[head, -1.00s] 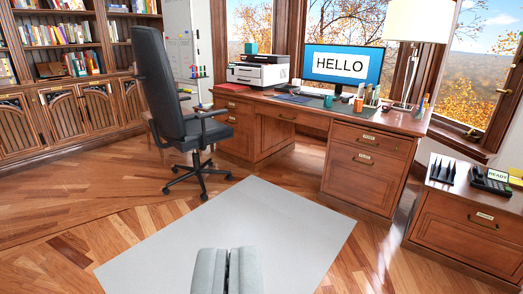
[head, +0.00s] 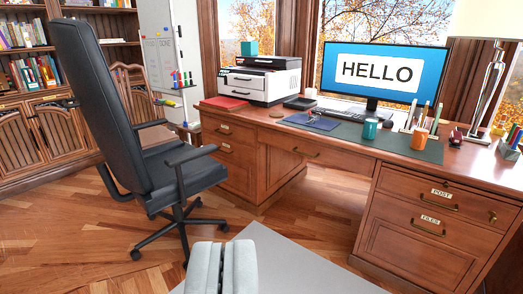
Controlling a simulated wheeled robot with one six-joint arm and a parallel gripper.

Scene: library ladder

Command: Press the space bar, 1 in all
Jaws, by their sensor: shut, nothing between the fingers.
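A black keyboard (head: 345,114) lies on the desk in front of the monitor (head: 380,76), which reads HELLO. The keyboard is small and far off, so I cannot make out its space bar. My gripper (head: 221,268) is at the bottom middle of the view, its two pale grey fingers together and empty. It is well short of the desk (head: 300,146) and apart from the keyboard.
A dark office chair (head: 165,150) stands at the left, before the desk. A printer (head: 259,80), a teal mug (head: 370,128), an orange cup (head: 419,138) and a lamp (head: 486,95) stand on the desk. Free floor and a grey rug (head: 290,268) lie in front.

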